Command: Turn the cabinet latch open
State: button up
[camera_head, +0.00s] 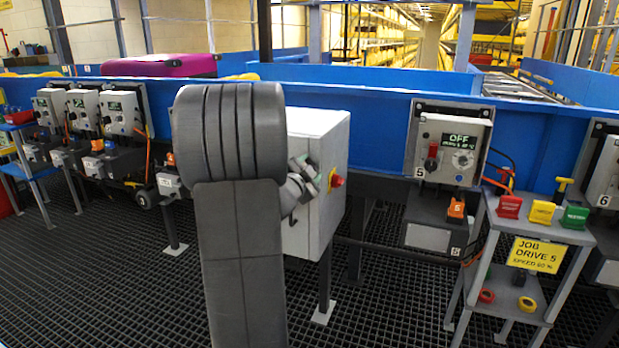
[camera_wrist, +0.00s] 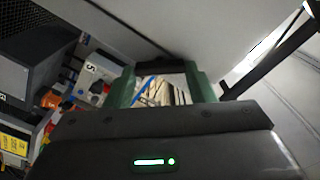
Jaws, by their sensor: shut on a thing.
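The grey-white cabinet (camera_head: 322,135) stands in the middle of the head view, partly hidden behind my arm. My gripper (camera_head: 318,180) is at the cabinet's face, beside a red knob on a yellow base (camera_head: 337,181). In the wrist view my gripper (camera_wrist: 164,76) has its two green fingers apart, with a dark bar, seemingly the latch (camera_wrist: 162,67), spanning between their tips against the pale cabinet face (camera_wrist: 185,25). The fingers are shut on this bar. Its exact angle is hard to tell, and in the head view it is hidden.
A drive box marked 5 (camera_head: 452,145) reading OFF hangs on the blue conveyor rail (camera_head: 380,115) to the right. A small stand (camera_head: 575,235) with red, yellow and green tags is nearby. Several control boxes are at left. Dark grating floor (camera_head: 110,290) lies open at front left.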

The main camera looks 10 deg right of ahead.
jog(key=m+b, duration=0.1)
jog(key=m, duration=0.1)
jog(key=m+b, duration=0.2)
jog(key=m, duration=0.1)
jog(key=m+b, duration=0.2)
jog(key=shift+f+m, duration=0.25)
jog(key=shift+m, duration=0.15)
dwell(0.4)
jog(key=o, duration=1)
jog(key=p+v, duration=0.1)
jog(key=v, duration=1.3)
jog(key=shift+d+p, duration=0.1)
jog(key=shift+p, duration=0.3)
